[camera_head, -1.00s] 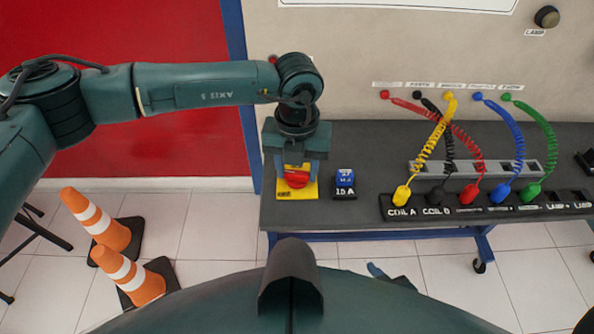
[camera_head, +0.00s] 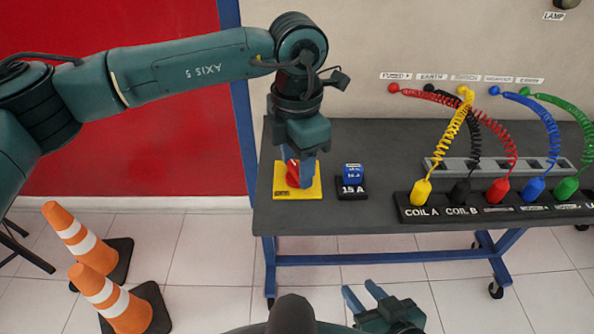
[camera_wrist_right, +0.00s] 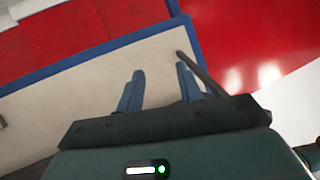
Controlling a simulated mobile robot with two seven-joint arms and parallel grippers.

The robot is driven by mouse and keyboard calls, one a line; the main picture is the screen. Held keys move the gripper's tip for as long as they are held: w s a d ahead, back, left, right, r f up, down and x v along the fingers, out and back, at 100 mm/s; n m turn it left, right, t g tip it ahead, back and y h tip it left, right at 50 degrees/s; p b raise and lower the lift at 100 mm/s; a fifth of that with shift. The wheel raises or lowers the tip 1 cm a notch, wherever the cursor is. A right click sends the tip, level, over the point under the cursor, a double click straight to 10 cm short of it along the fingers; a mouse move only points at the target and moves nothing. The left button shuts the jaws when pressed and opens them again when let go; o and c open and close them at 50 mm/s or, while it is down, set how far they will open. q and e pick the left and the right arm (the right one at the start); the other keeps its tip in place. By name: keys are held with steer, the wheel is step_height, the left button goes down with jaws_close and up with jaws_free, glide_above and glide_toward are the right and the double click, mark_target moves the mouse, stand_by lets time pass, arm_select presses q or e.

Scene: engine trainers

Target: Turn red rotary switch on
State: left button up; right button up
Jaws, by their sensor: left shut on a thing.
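The red rotary switch (camera_head: 292,174) is a red knob on a yellow square plate (camera_head: 313,190) at the left front of the dark table. My left gripper (camera_head: 298,172) comes down on it from above. Its blue fingers are shut on the red knob and hide part of it. Which position the knob points to cannot be read. My right gripper (camera_head: 362,295) is low in the head view, in front of the table and away from the switch. Its fingers are apart and empty, as the right wrist view (camera_wrist_right: 158,90) also shows.
A blue switch block (camera_head: 353,175) marked 15 A sits just right of the yellow plate. Farther right, a black terminal strip (camera_head: 480,213) holds several coloured plugs with coiled cables. Two orange cones (camera_head: 80,236) stand on the floor at left.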

mark_target(297, 168)
arm_select(q)
steer(key=m+b, duration=0.2)
steer(key=m, duration=0.2)
steer(key=shift+m+b, duration=0.3)
steer(key=shift+m, duration=0.4)
arm_select(e)
steer(key=shift+s+d+r+t, duration=0.55)
steer(key=shift+d+t, duration=0.05)
steer(key=shift+d, duration=0.15)
arm_select(q)
steer(key=shift+r, duration=0.1)
arm_select(e)
steer(key=shift+s+f, duration=0.1)
steer(key=shift+s, duration=0.05)
arm_select(q)
steer(key=o, duration=1)
steer(key=shift+r, duration=0.35)
step_height(297, 168, up, 12)
steer(key=shift+r+p, duration=0.2)
steer(key=shift+p, duration=0.2)
arm_select(e)
steer(key=shift+a+f+g, duration=0.2)
steer(key=shift+f+g, duration=0.05)
steer(key=shift+g, duration=0.05)
